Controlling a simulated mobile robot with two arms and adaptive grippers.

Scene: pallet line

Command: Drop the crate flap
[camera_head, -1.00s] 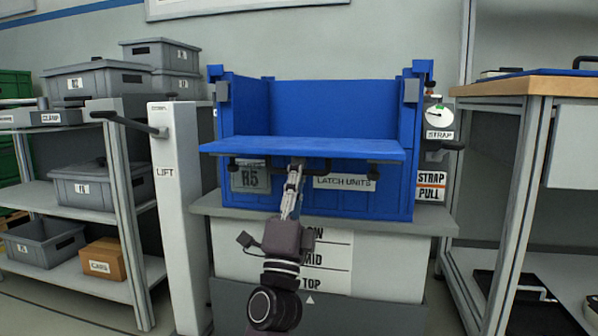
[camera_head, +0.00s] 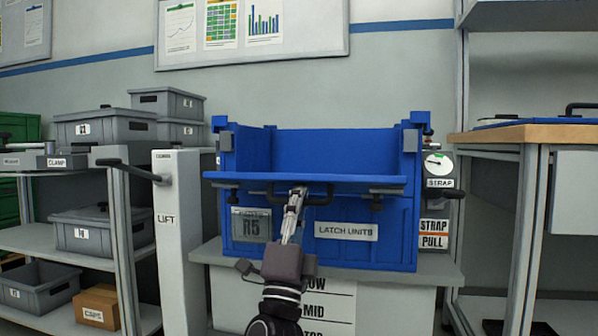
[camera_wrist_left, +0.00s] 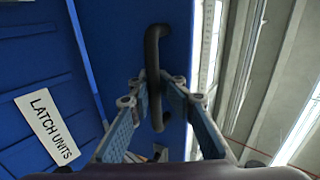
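The blue crate (camera_head: 255,150) stands on a grey platform. Its blue flap (camera_head: 330,182) sticks out from the front, close to level, seen nearly edge-on in the head view. The flap's dark bar handle (camera_head: 262,194) hangs along its near edge and also shows in the left wrist view (camera_wrist_left: 154,45). My left gripper (camera_head: 298,192) is at the handle's middle, under the flap's edge. In the left wrist view its two fingers (camera_wrist_left: 163,88) come together around the bar, which passes between their tips. My right gripper is in neither view.
A grey lift post (camera_head: 182,215) with a lever stands left of the crate, beside a shelf (camera_head: 45,240) holding grey bins. A strap dial (camera_head: 437,165) is at the crate's right. A wood-topped bench (camera_head: 530,135) stands further right.

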